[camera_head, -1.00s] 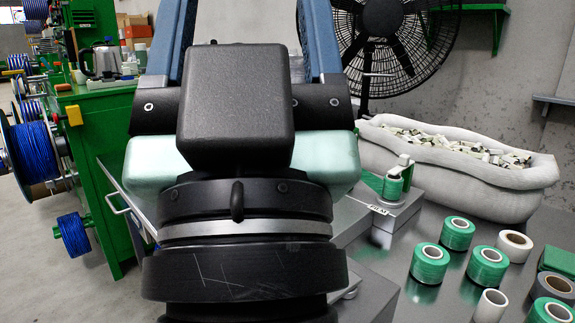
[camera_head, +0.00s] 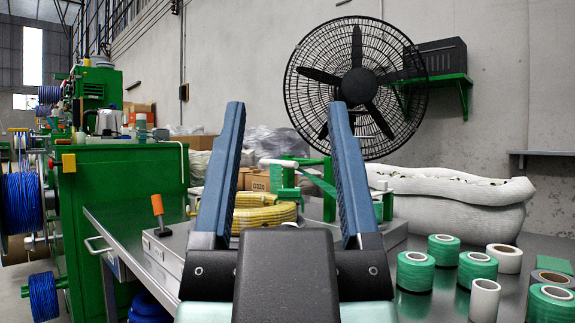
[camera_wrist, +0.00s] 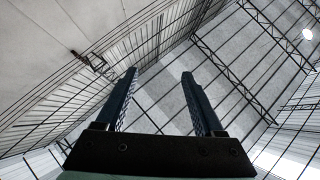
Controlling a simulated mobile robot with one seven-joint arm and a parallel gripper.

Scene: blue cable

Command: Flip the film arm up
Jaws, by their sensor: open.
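My gripper (camera_head: 286,106) is open and empty, its two blue fingers pointing up in front of the head camera. In the wrist view my gripper (camera_wrist: 160,74) also stands open with nothing between the fingers, against the ceiling. Behind the fingers, on the bench, is a green wrapping device (camera_head: 330,178) with a white-ended bar (camera_head: 280,163) and a strip of green film. This bar may be the film arm; I cannot tell for certain. It shows in the gap between the fingers, farther off, and my gripper hides part of the device.
A yellow cable coil (camera_head: 262,214) lies beside the device. An orange-handled lever (camera_head: 157,207) stands at the bench's left. Green film rolls (camera_head: 415,271) stand at right. A white sack (camera_head: 455,205) and black fan (camera_head: 357,88) are behind. A green cabinet (camera_head: 130,190) is at left.

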